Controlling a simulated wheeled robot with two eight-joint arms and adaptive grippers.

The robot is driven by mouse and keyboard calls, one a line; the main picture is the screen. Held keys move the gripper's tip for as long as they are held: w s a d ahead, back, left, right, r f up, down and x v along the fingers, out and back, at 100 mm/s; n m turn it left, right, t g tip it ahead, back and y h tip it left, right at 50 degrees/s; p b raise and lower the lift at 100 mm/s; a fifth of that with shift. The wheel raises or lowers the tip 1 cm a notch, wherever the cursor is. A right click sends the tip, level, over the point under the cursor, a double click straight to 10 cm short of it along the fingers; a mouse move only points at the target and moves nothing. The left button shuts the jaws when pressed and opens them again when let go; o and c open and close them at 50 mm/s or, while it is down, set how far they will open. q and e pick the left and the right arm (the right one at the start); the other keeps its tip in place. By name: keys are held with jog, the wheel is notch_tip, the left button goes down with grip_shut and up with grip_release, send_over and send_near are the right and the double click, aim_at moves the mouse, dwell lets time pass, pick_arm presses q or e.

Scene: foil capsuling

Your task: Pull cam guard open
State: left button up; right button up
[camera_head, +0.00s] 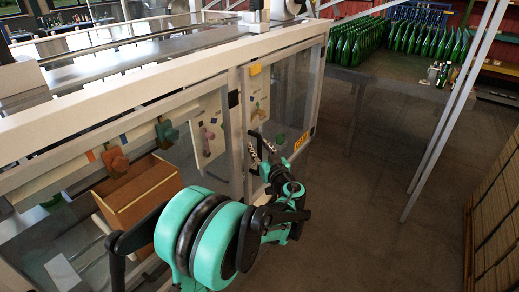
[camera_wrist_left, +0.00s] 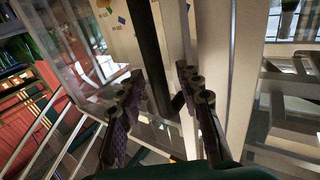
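The cam guard (camera_head: 290,92) looks to be the framed clear panel at the right end of the machine, with yellow labels. It looks shut, flush with the frame. A black upright bar handle (camera_wrist_left: 150,45) shows in the left wrist view beside a pale frame post. My left gripper (camera_head: 262,153) is close to the guard's left edge in the head view. In the left wrist view its two dark fingers (camera_wrist_left: 160,75) are apart, with the bar showing between them. I cannot tell whether they touch it. My right gripper is in neither view.
A second clear panel (camera_head: 205,125) is left of the guard, with a brown box (camera_head: 140,190) behind it. Pale slanted posts (camera_head: 440,135) stand to the right. Green bottles (camera_head: 430,38) crowd a table at the back. The floor (camera_head: 365,190) right of the machine is clear.

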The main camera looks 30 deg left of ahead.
pick_arm(q)
grip_shut()
jog(key=shift+d, duration=0.15)
